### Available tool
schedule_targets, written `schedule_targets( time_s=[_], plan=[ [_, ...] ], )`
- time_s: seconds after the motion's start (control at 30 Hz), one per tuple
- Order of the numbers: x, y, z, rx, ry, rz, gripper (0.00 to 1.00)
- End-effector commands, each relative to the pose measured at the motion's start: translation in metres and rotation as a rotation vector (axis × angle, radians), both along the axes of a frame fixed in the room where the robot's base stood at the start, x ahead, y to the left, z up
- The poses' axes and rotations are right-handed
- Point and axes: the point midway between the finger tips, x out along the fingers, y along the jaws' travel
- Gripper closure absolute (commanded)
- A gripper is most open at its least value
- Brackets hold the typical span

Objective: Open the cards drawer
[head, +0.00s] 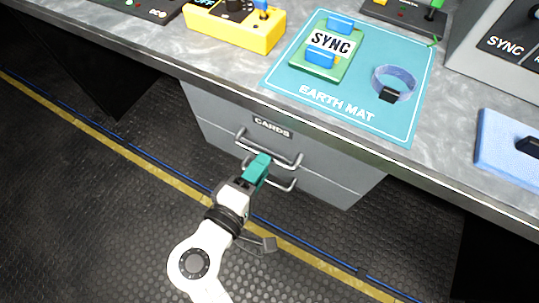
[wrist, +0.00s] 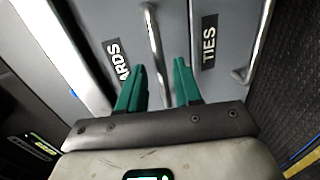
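The cards drawer (head: 237,124) is the upper grey drawer under the counter, and its front looks flush. Its label "CARDS" (head: 271,127) is partly covered by a finger in the wrist view (wrist: 113,55). Its metal bar handle (head: 280,159) also shows in the wrist view (wrist: 153,40). My gripper (head: 258,167) is in front of the drawers, by this handle. In the wrist view my teal fingers (wrist: 158,82) are apart, and the handle's lower end runs between them. I cannot tell whether either finger touches it.
A lower drawer labelled "TIES" (wrist: 209,42) has its own bar handle (head: 283,187). The counter above holds a teal earth mat (head: 277,82) with a SYNC module (head: 330,41) and a wrist strap (head: 407,80). The dark studded floor (head: 100,200) before the drawers is clear.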

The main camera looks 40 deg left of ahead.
Motion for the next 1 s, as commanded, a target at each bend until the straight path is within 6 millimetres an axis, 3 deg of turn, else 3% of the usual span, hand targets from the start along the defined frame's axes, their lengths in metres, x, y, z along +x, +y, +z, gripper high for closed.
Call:
schedule_targets(
  time_s=[0.1,0.3,0.67,1.0],
  plan=[
    [0.019,0.004,-0.004,0.001,0.0,-0.002,0.66],
    [0.036,0.008,-0.008,-0.001,0.0,-0.001,0.66],
    [0.041,0.009,-0.009,0.0,0.001,-0.001,0.66],
    [0.04,0.009,-0.009,0.0,0.001,-0.001,0.99]
  ],
)
